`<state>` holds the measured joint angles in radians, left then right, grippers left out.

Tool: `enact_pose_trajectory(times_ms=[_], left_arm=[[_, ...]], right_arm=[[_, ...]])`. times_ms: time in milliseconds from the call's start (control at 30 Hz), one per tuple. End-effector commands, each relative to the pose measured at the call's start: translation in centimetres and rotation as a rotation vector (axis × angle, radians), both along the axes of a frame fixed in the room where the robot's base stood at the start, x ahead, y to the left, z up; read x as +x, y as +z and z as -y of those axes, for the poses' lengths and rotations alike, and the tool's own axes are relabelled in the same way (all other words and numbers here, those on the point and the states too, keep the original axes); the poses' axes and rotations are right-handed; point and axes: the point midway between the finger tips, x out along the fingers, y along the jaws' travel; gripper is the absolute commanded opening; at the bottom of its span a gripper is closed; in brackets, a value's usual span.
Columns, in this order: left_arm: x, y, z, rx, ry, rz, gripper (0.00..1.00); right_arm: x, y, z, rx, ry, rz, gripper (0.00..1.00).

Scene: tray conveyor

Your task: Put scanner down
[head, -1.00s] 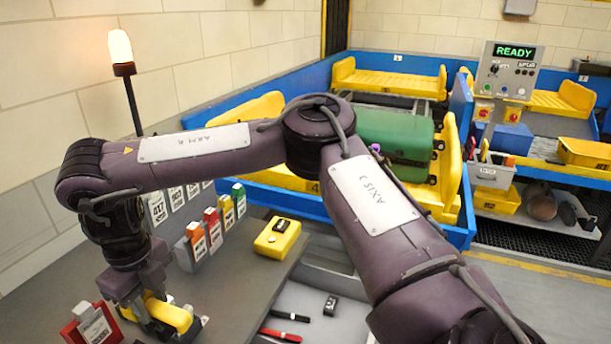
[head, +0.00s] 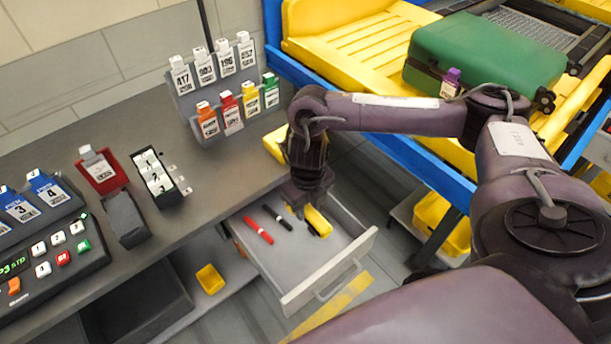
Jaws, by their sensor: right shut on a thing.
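The yellow scanner (head: 320,222) is in the jaws of my right gripper (head: 310,201). The gripper points down and is shut on it, hiding part of it. Scanner and gripper are over the open grey drawer (head: 331,280) below the counter edge. I cannot tell whether the scanner touches the drawer floor. A yellow block (head: 273,144) sits at the counter's right end, partly hidden behind my right arm. My left gripper is out of view.
A red pen (head: 258,230) and a black pen (head: 279,219) lie in the drawer. The counter (head: 120,140) holds a tag rack (head: 220,105), a red tag holder (head: 99,172) and a keypad (head: 52,262). A yellow tray (head: 390,120) with a green suitcase (head: 485,55) stands behind.

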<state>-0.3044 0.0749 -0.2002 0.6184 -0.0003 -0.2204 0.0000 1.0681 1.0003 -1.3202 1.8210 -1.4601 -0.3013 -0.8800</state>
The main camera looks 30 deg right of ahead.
Motion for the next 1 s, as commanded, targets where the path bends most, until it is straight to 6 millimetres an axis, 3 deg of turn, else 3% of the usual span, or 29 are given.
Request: enact_pose_trajectory(times_ms=[500,633,833,1000], left_arm=[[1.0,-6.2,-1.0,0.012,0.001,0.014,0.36],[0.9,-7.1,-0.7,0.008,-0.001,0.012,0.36],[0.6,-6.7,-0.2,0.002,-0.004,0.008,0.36],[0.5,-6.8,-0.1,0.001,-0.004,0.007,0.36]], right_arm=[[-0.3,-13.1,-0.1,0.004,-0.005,-0.006,0.01],[-0.2,-15.0,0.0,0.001,-0.003,-0.004,0.01],[-0.1,-16.3,0.0,0.001,-0.003,-0.002,0.01],[-0.1,-18.9,0.0,0.000,-0.002,-0.003,0.01]])
